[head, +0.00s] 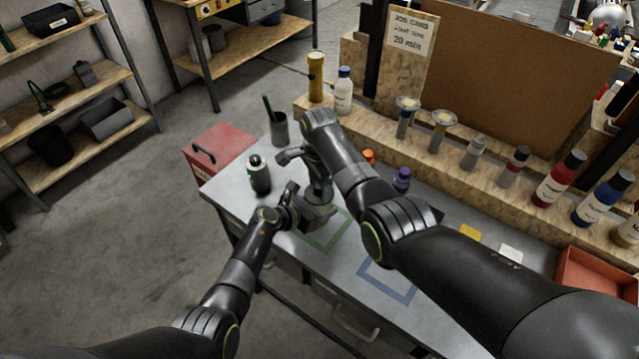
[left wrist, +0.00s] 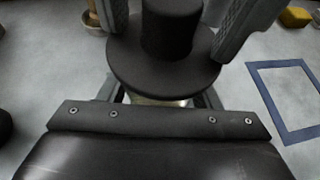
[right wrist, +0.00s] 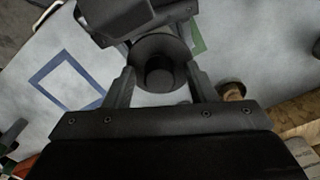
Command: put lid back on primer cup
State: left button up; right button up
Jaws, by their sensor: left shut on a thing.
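The black lid (left wrist: 165,75), a wide disc with a thick round knob, shows in the left wrist view and from above in the right wrist view (right wrist: 160,58). Below its disc is a pale, shiny part of the primer cup (left wrist: 160,101); most of the cup is hidden. My left gripper (head: 312,212) is shut on the cup under the lid. My right gripper (right wrist: 162,85) comes down from above, its fingers open on either side of the knob, with gaps visible. The lid appears to sit over the cup; I cannot tell if it is fully seated. In the head view my arms hide both.
A green outlined square (head: 322,240) lies below the grippers; a blue one (head: 386,279) lies to the right. A black-capped bottle (head: 259,175) and a pen cup (head: 279,130) stand at the left. A purple-capped bottle (head: 401,180) is close to my right arm.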

notch_tip(320, 180, up, 12)
dwell(0.6)
pick_arm(q)
jog(key=o, duration=1.4)
jog(key=shift+o, duration=0.2)
jog(key=shift+s+a+r, duration=0.3)
jog(key=shift+s+a, duration=0.05)
jog(key=shift+a, duration=0.1)
jog(key=p+v, duration=0.1)
jog(key=v, duration=0.3)
jog(key=shift+s+a+r, duration=0.15)
jog(key=shift+s+a, duration=0.05)
jog(key=b+v, duration=0.1)
jog(key=v, duration=1)
jog(key=shift+a, duration=0.15)
